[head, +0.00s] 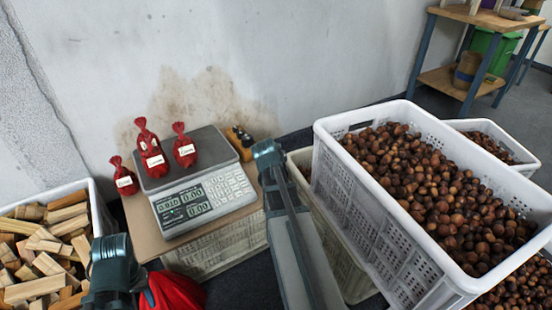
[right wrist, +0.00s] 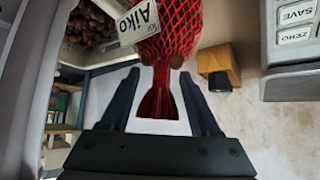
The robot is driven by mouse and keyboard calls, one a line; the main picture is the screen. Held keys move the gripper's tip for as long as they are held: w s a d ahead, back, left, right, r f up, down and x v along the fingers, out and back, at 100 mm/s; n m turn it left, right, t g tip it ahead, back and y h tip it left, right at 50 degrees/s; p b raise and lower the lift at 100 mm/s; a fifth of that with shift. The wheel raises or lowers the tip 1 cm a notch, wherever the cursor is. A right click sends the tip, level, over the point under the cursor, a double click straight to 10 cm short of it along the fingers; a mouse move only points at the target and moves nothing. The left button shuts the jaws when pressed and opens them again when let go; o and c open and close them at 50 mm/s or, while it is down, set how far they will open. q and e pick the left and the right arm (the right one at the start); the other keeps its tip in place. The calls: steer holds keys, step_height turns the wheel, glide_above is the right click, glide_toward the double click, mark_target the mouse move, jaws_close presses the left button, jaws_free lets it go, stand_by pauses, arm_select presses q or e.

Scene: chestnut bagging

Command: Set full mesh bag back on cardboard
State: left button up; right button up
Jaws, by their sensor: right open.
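A full red mesh bag (right wrist: 170,30) with a white label reading "Aiko" shows in the right wrist view. Its gathered red neck (right wrist: 158,95) lies between the fingers of my right gripper (right wrist: 160,100), which is open with gaps at both sides. In the head view my right gripper (head: 268,152) is right of the scale, and I cannot make out this bag there. The cardboard (head: 145,232) lies under the scale (head: 205,198). My left gripper (head: 110,262) is at lower left beside red mesh (head: 175,291); its jaws are unclear.
Two full red bags (head: 150,152) (head: 184,150) appear on the scale plate; another (head: 124,180) is at its left. A wood block with a black part (right wrist: 215,72) is near the bag. A chestnut crate (head: 365,215) stands right, a wood-block crate (head: 92,200) left.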

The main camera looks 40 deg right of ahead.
steer(key=p+v, duration=0.8)
steer(key=v, duration=0.4)
steer(key=a+f+n+g+y, duration=0.1)
steer(key=a+f+n+y, duration=0.15)
steer(key=a, duration=0.75)
steer(key=a+f+n+g+y, duration=0.15)
steer(key=a+n, duration=0.25)
steer(key=a, duration=0.6)
steer(key=s+a+f+n+g+y, duration=0.1)
steer(key=s+a+n+g, duration=0.1)
steer(key=s+a, duration=0.3)
steer(key=s+a+f+n+g, duration=0.1)
steer(key=s+a+n, duration=0.4)
steer(key=a, duration=0.7)
steer(key=shift+s+a+f+g+y, duration=0.2)
steer(key=shift+s+a+g+y, duration=0.2)
steer(key=shift+s, duration=0.25)
